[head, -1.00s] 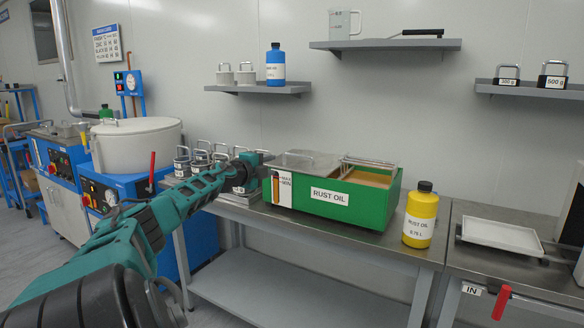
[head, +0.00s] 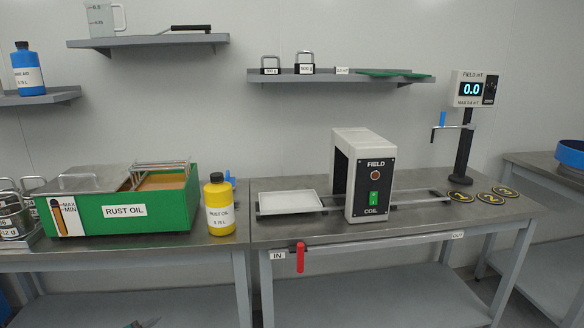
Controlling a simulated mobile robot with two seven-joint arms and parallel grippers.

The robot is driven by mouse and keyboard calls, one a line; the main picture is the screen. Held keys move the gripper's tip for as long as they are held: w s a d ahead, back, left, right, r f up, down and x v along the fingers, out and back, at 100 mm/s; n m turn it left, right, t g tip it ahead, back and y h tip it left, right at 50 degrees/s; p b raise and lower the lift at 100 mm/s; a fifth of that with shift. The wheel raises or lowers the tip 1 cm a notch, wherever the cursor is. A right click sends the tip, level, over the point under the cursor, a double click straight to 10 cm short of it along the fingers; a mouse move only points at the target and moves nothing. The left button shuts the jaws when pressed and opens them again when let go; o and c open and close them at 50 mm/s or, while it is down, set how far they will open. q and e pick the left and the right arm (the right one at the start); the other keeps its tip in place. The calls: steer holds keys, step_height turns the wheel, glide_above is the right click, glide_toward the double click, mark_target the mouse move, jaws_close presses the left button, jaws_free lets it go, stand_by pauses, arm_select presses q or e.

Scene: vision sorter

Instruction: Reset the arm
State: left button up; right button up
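Neither of my grippers shows in the head view. A small dark shape at the bottom edge, left of centre, is too cut off to tell what it is. The green rust oil tank (head: 150,212) stands on the left bench, with a grey lid over its left part and a wire basket (head: 160,167) at the top right. The yellow rust oil bottle (head: 220,218) stands upright to its right.
On the right bench are a white tray (head: 290,203), the field coil (head: 370,178) and a field meter (head: 466,92) on a post. A red-handled lever (head: 300,258) hangs at the front edge. Shelves line the wall.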

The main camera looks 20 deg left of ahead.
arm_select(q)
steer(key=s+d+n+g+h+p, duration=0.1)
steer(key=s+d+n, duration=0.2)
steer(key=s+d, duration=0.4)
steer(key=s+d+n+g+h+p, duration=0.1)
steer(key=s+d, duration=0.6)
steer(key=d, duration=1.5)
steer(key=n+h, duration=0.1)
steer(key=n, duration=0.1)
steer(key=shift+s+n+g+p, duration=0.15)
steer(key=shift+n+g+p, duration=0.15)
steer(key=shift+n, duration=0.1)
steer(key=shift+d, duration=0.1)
